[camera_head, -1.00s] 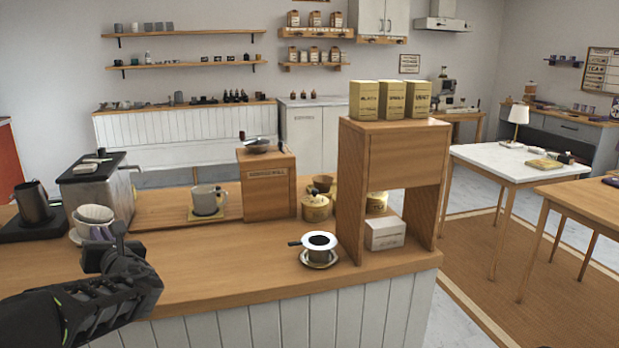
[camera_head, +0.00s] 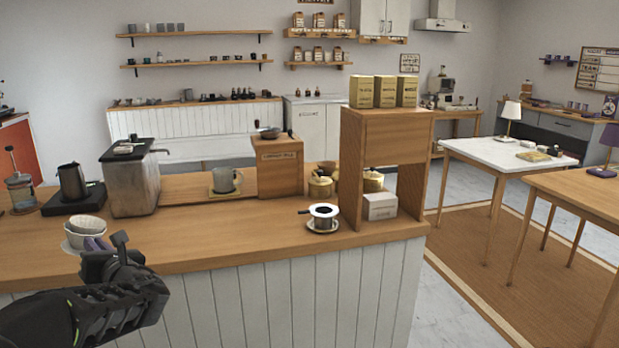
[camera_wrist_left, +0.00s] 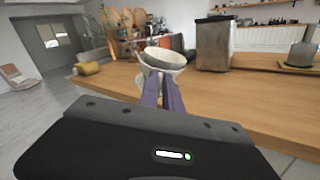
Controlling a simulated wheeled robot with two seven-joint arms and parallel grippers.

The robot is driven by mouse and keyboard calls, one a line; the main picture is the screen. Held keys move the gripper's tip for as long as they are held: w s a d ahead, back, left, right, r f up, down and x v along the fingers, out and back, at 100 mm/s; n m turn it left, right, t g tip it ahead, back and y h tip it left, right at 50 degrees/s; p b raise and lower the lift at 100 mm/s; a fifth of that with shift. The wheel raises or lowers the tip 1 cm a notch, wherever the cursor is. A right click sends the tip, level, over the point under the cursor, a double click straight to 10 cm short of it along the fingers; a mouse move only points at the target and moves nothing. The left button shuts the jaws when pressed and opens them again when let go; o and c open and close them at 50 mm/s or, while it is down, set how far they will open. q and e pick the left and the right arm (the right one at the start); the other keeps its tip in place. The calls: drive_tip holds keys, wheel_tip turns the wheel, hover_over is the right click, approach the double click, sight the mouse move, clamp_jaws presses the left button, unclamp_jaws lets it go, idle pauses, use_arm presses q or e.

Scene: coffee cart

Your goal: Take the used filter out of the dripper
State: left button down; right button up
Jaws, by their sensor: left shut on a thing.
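The used filter (camera_head: 86,225), a pale cone, sits at the left front of the counter, in or just above the white dripper (camera_head: 73,241). In the left wrist view the filter (camera_wrist_left: 166,57) shows as a tilted bowl shape, with the dripper (camera_wrist_left: 146,70) rim close behind and below it. My left gripper (camera_head: 95,243) has its purple fingers closed at the near side of the filter; they also show in the left wrist view (camera_wrist_left: 161,84). The fingers hide the filter's lower part, so I cannot tell how far it is clear of the dripper. My right gripper is out of view.
A black kettle (camera_head: 73,182) and a metal box (camera_head: 134,183) stand behind the dripper, with a French press (camera_head: 21,190) at far left. The front middle counter is clear.

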use_arm(q)
drive_tip(key=s+d+f+n+g+y+p, duration=0.15)
drive_tip(key=s+d+f, duration=0.25)
drive_tip(key=d+f, duration=0.5)
drive_tip(key=s+d+f+n+g+y+p, duration=0.1)
drive_tip(key=s+d+f+g+p, duration=0.2)
drive_tip(key=d+f, duration=0.6)
drive_tip(key=s+d+m+t+h+p, duration=0.2)
drive_tip(key=s+d+t+p, duration=0.2)
drive_tip(key=d, duration=0.7)
drive_tip(key=s, duration=0.2)
drive_tip(key=shift+s+d+r+m+t+h+p, duration=0.3)
drive_tip(key=shift+s+d+m+t+h, duration=0.05)
drive_tip(key=shift+d, duration=0.05)
